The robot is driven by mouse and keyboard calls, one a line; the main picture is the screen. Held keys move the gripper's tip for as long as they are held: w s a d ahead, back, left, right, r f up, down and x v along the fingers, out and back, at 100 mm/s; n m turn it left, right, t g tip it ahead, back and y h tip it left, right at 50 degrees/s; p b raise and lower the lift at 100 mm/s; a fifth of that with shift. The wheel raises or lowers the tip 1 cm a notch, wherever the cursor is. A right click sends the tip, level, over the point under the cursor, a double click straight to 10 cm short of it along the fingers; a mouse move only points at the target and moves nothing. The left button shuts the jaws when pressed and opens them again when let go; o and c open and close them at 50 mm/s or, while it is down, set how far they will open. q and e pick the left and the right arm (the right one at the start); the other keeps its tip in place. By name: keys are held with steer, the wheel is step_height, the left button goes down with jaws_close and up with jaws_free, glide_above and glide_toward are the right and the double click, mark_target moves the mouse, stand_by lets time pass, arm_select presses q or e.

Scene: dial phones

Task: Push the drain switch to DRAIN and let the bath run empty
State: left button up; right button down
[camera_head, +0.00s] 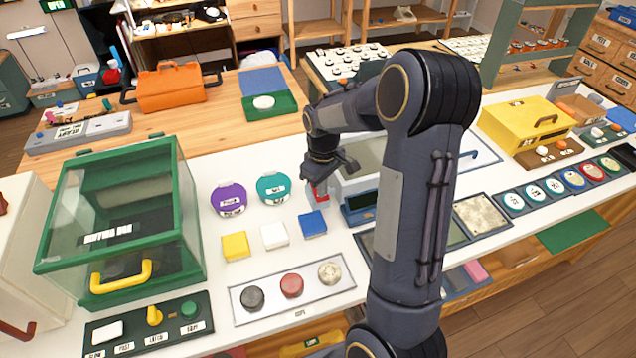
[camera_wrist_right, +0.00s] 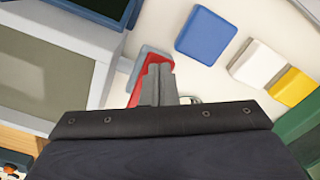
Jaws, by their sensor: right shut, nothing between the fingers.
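My right gripper (camera_head: 322,183) is shut and points down at the bench, just left of a grey-walled basin that seems to be the bath (camera_head: 368,150). My forearm hides much of this basin. A small red piece, likely the drain switch (camera_head: 318,194), sits right at the fingertips. In the right wrist view the closed fingers (camera_wrist_right: 160,70) overlap the red piece (camera_wrist_right: 137,92); whether they touch it I cannot tell. The basin's grey rim also shows there (camera_wrist_right: 105,70). No switch lettering is readable. The liquid level cannot be made out. My left gripper is not in view.
Blue (camera_head: 313,223), white (camera_head: 274,235) and yellow (camera_head: 236,246) blocks lie in front of the gripper. Purple (camera_head: 229,198) and teal (camera_head: 273,187) discs lie to its left. A green-framed glass case (camera_head: 120,220) stands further left. A panel of round discs (camera_head: 245,312) lies in front.

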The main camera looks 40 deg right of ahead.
steer(key=shift+r+p, duration=1.3)
steer(key=shift+r, duration=0.5)
